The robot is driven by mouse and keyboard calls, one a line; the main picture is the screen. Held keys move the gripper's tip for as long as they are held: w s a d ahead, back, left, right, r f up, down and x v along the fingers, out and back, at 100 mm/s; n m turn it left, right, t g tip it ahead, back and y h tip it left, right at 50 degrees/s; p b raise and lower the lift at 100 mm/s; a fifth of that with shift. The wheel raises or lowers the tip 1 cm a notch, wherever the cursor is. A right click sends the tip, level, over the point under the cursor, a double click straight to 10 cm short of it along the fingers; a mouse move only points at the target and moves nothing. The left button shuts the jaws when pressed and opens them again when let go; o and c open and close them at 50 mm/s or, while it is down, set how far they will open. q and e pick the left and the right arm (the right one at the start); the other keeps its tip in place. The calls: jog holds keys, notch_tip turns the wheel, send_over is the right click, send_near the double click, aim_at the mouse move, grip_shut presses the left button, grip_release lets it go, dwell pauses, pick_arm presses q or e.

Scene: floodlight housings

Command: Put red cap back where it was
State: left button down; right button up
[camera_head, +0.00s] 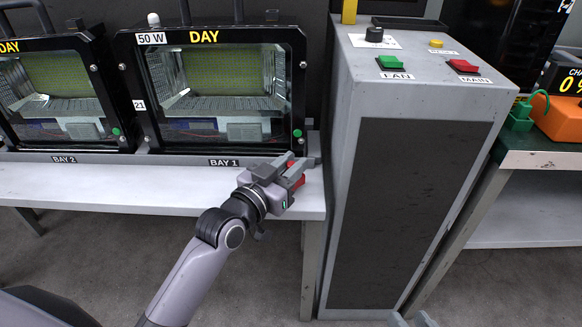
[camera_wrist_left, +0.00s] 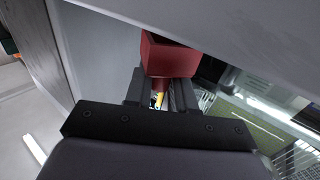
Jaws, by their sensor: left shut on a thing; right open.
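My left gripper (camera_head: 301,172) is shut on the red cap (camera_head: 298,182), at the right front corner of the bench beside the Bay 1 housing. In the left wrist view the red cap (camera_wrist_left: 168,55) shows as a dark red block at the fingertips (camera_wrist_left: 162,88), with a small yellow part below it. The fingers hide part of the cap. I cannot tell whether it touches anything. My right gripper (camera_head: 414,319) shows only its grey fingertips at the bottom edge, open and apart from the cap.
The Bay 1 housing (camera_head: 215,85) and Bay 2 housing (camera_head: 60,90) stand on the white bench (camera_head: 150,185). A grey control cabinet (camera_head: 345,100) stands close right of my left gripper, with a green FAN switch (camera_head: 391,62) and red MAIN switch (camera_head: 463,65). An orange charger (camera_head: 560,117) stands far right.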

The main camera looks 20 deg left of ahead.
pick_arm(q)
jog(key=shift+f, duration=0.1)
jog(key=shift+f, duration=0.4)
jog(key=shift+f, duration=0.1)
jog(key=c, duration=1)
grip_release()
jog(key=shift+o, duration=0.2)
